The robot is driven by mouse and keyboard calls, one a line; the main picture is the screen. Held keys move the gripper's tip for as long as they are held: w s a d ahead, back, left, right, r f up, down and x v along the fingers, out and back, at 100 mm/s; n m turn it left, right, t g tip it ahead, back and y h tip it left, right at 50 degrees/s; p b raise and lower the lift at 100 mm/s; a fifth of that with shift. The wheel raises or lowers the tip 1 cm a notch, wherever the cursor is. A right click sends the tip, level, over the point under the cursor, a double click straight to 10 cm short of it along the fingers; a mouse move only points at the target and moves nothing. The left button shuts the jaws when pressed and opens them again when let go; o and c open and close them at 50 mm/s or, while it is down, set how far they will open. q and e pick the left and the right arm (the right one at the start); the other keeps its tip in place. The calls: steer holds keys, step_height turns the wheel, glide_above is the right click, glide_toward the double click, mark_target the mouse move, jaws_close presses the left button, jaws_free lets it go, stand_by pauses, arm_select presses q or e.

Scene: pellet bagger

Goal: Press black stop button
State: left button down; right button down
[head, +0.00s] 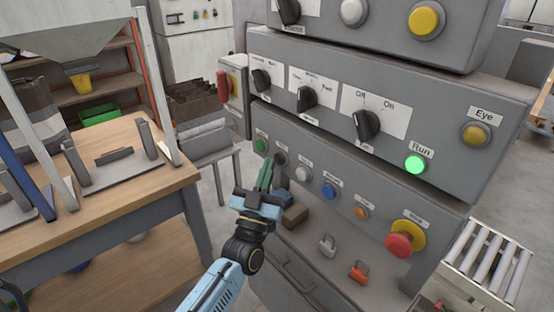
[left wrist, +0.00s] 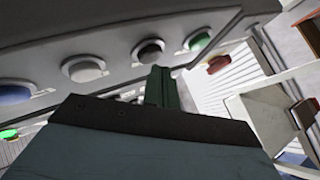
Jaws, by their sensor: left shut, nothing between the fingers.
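The black button (head: 281,158) is on the lower sloped panel (head: 330,165), second from the left, between a green button (head: 261,146) and a white button (head: 303,174). My left gripper (head: 266,174) is shut and empty, its green fingers pointing up at the panel just below and left of the black button. In the left wrist view, the shut fingertips (left wrist: 159,75) are close beneath the black button (left wrist: 151,51). I cannot tell whether they touch it. The green button (left wrist: 200,40) is to its right. My right gripper is not in view.
A blue button (head: 329,191), an orange button (head: 361,212) and a red emergency knob (head: 399,244) follow along the panel. Above, the Run lamp (head: 415,165) glows green. A wooden table (head: 120,190) stands at left. A roller conveyor (head: 485,262) is at right.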

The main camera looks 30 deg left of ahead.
arm_select(q)
steer(key=shift+w+d, duration=0.2)
steer(key=shift+w, duration=0.25)
stand_by(0.6)
steer(key=shift+s+a+p, duration=0.3)
steer(key=shift+s+p, duration=0.05)
steer(key=shift+s, duration=0.35)
steer(key=s+a+p, duration=0.2)
steer(key=s, duration=0.3)
steer(key=shift+s+a+p, duration=0.15)
steer(key=shift+s+p, duration=0.15)
steer(key=shift+p, duration=0.1)
